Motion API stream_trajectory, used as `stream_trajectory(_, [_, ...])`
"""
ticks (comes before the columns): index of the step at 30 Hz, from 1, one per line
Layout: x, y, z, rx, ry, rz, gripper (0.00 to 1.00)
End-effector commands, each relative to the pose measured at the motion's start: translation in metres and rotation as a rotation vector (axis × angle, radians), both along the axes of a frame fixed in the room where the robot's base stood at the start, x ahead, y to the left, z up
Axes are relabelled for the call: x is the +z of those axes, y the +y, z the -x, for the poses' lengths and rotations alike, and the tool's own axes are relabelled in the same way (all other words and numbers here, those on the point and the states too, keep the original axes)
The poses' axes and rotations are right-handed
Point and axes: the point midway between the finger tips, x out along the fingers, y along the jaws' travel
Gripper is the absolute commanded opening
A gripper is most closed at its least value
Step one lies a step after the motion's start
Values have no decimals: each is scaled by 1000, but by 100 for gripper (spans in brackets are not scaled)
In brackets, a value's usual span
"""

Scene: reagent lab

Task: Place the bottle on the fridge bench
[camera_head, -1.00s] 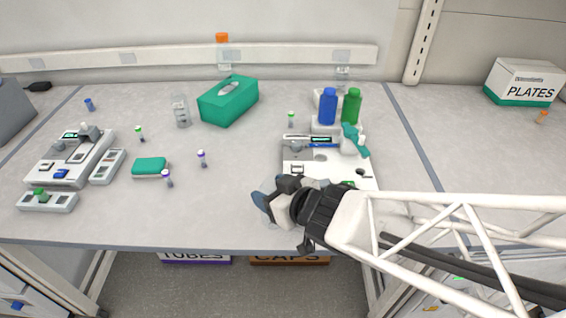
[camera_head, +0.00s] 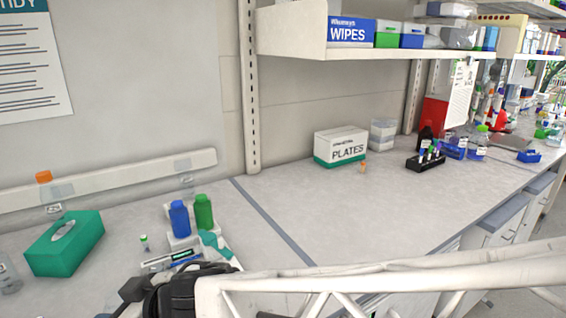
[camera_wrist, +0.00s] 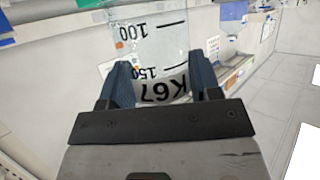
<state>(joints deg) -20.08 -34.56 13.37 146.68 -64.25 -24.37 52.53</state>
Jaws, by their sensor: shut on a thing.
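A clear bottle (camera_wrist: 165,50) with black marks "100", "150" and "K67" shows upside down in the wrist view. My gripper (camera_wrist: 161,84) is shut on it, one blue finger on each side. The bottle's top and cap cannot be made out. In the head view, the dark wrist part of my arm is at the bottom edge; the fingertips and the held bottle are not visible there. Another clear bottle with an orange cap (camera_head: 44,177) stands at the back left. A long grey bench (camera_head: 350,210) runs to the right; no fridge can be made out.
A blue bottle (camera_head: 179,219) and a green bottle (camera_head: 204,212) stand near a teal tissue box (camera_head: 65,243). A PLATES box (camera_head: 341,147), a black tube rack (camera_head: 426,161) and a shelf (camera_head: 380,52) are farther right. The bench's middle is clear.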

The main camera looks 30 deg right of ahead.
Motion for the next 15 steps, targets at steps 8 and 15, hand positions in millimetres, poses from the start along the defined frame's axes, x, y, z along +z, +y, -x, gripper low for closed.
stream_trajectory(8, [26,0,0,2,-2,0,34])
stream_trajectory(15, [33,-7,-15,-26,0,0,34])
